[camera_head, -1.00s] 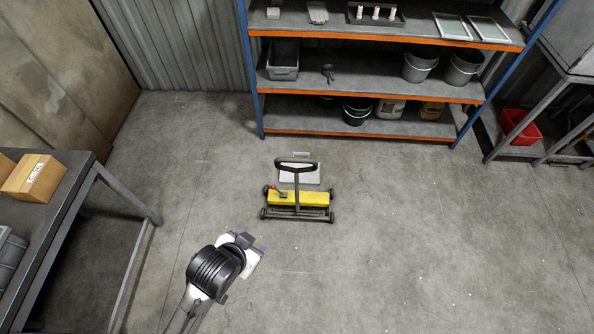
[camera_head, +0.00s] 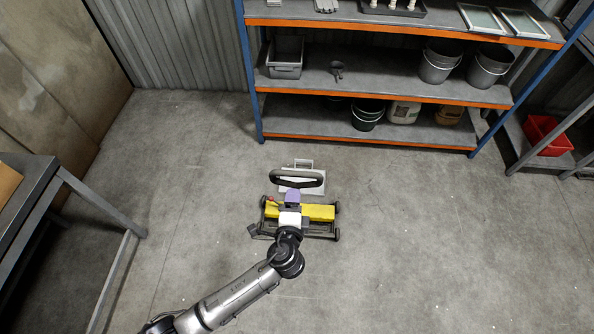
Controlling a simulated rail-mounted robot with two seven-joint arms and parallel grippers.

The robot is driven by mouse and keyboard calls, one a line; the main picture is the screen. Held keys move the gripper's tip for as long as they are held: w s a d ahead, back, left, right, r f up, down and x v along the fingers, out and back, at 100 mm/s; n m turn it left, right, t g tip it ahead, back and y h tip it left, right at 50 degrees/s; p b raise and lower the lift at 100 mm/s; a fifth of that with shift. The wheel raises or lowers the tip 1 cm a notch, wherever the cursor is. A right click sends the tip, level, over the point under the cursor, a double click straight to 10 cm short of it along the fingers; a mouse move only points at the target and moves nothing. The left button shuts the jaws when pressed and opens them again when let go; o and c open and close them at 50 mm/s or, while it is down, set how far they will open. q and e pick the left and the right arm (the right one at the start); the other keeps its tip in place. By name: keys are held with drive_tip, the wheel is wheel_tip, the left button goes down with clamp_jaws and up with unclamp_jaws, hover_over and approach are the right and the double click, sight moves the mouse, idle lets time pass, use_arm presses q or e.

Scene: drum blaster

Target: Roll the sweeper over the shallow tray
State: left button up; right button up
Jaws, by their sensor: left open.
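The sweeper (camera_head: 318,212) stands on the floor at mid-picture. It has a yellow body, dark wheels at its corners, a red knob at its left and a black loop handle (camera_head: 297,178) rising from it. The shallow tray (camera_head: 307,187) is pale, lies flat on the floor just behind the sweeper and is partly hidden by the handle. My left gripper (camera_head: 292,197) is open over the middle of the sweeper, just below the handle in the picture. It hides part of the body and the handle post; I cannot tell whether it touches them. My right gripper is out of view.
A blue and orange shelf (camera_head: 370,142) with buckets and bins stands at the back. A dark workbench (camera_head: 30,190) is at the left. A red bin (camera_head: 545,135) sits at the right. The floor right of the sweeper is clear.

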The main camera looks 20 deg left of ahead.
sight(296, 174)
use_arm(q)
drive_tip(key=shift+b+x, duration=2.1)
drive_tip(key=shift+x, duration=3.45)
drive_tip(key=shift+a, duration=0.1)
drive_tip(key=c, duration=1.1)
